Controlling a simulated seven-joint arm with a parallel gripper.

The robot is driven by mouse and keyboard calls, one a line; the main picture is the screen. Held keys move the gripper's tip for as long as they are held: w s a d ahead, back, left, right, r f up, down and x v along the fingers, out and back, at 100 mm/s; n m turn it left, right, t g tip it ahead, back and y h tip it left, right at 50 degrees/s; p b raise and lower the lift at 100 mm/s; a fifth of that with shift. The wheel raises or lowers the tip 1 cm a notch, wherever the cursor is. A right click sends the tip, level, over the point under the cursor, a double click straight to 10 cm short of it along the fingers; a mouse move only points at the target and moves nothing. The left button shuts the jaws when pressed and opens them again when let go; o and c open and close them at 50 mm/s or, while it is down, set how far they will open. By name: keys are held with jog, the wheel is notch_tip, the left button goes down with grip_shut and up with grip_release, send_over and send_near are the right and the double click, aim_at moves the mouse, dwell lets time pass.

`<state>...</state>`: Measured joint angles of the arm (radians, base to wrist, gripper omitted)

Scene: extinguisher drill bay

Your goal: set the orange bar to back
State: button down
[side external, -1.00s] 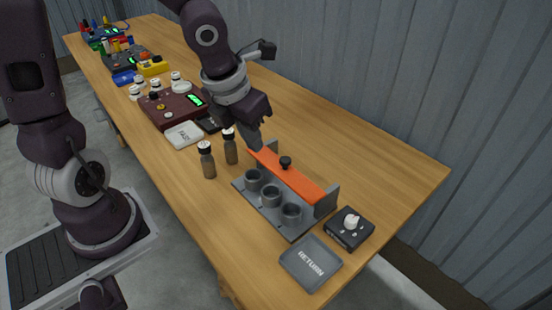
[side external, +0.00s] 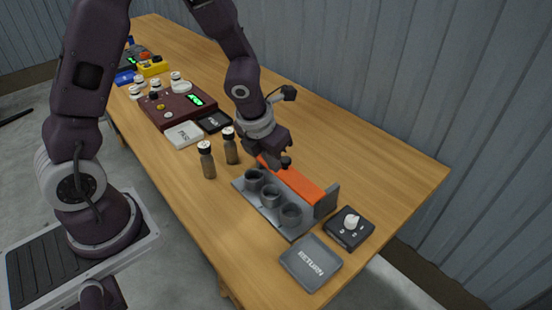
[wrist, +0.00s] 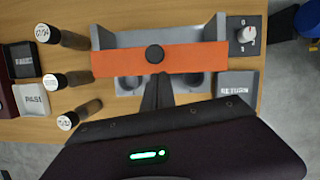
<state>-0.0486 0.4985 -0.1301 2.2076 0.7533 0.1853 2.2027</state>
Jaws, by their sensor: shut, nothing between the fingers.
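The orange bar (side external: 302,186) lies along a grey rack (side external: 331,202) with upright end plates. A black round knob (side external: 286,162) stands on its top. In the wrist view the bar (wrist: 195,57) spans between the end plates, with the knob (wrist: 155,54) near its middle. My gripper (wrist: 157,82) is shut and empty, its fingers at the bar's cup-side edge, below the knob in the picture. In the side view my gripper (side external: 273,162) is low by the knob and covers part of the bar. I cannot tell whether the fingers touch the bar.
Three grey cups (side external: 271,196) stand along the rack's front. Brown bottles (side external: 207,160) are close on the left. A dial box (side external: 349,228) and a RETURN tray (side external: 311,262) are at the right. The table behind the rack is clear.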

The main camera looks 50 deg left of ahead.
aim_at(289, 159)
jog(key=shift+w+f, duration=0.1)
jog(key=shift+w, duration=0.45)
jog(key=w, duration=0.2)
jog(key=shift+w+a, duration=0.1)
jog(key=shift+w, duration=0.55)
jog(key=s+d+r, duration=0.1)
jog(key=s+r, duration=0.6)
jog(key=r, duration=0.3)
jog(key=shift+s+r, duration=0.15)
jog(key=shift+s, duration=0.05)
